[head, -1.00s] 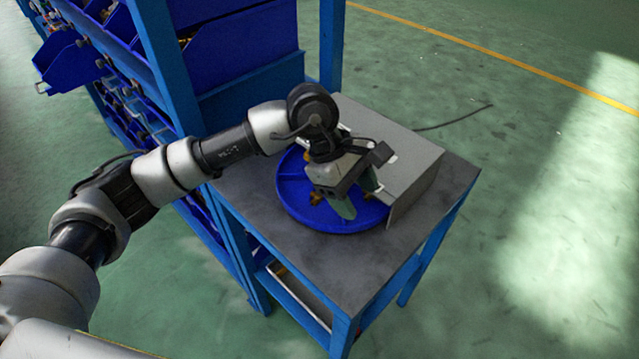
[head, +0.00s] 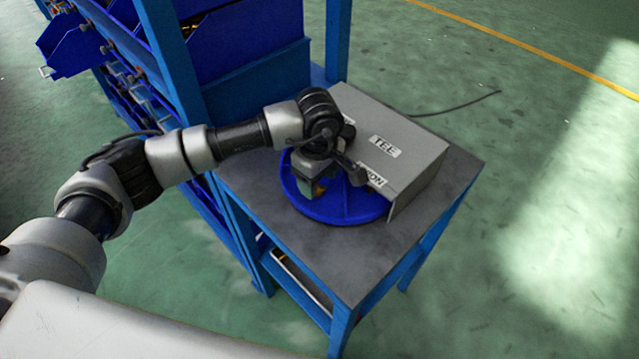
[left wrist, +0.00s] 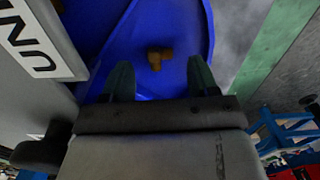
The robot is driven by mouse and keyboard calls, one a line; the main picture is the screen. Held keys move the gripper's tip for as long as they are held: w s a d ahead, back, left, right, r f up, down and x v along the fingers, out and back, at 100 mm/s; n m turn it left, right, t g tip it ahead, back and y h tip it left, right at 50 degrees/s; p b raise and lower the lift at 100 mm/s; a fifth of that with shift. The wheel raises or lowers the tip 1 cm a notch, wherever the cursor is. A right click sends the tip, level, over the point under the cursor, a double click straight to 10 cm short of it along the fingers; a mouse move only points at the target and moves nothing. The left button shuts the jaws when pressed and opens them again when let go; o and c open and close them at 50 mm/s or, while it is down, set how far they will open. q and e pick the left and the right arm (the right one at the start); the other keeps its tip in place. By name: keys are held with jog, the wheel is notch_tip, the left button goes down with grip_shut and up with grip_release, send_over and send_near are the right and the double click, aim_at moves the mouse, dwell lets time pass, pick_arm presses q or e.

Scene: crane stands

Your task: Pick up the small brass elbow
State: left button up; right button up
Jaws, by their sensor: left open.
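A small brass fitting, seemingly the elbow (left wrist: 158,58), lies on the round blue tray (left wrist: 190,25) in the left wrist view. The tray (head: 345,212) sits on the grey-topped table in the head view. My left gripper (left wrist: 160,78) is open, with its two greenish fingers apart. The fitting shows in line with the gap between the fingertips, beyond them, and nothing is held. In the head view my left gripper (head: 320,190) is over the left part of the tray and hides part of it. My right gripper is not in view.
A grey box (head: 405,150) with labels, one reading TEE, stands beside and partly over the tray's right side. It also shows close on the left in the left wrist view (left wrist: 35,45). A blue rack (head: 255,50) with bins stands behind. The table's front (head: 330,260) is clear.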

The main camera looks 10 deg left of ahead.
pick_arm(q)
jog(key=shift+f, duration=1.1)
jog(key=c, duration=1)
jog(key=shift+r, duration=0.15)
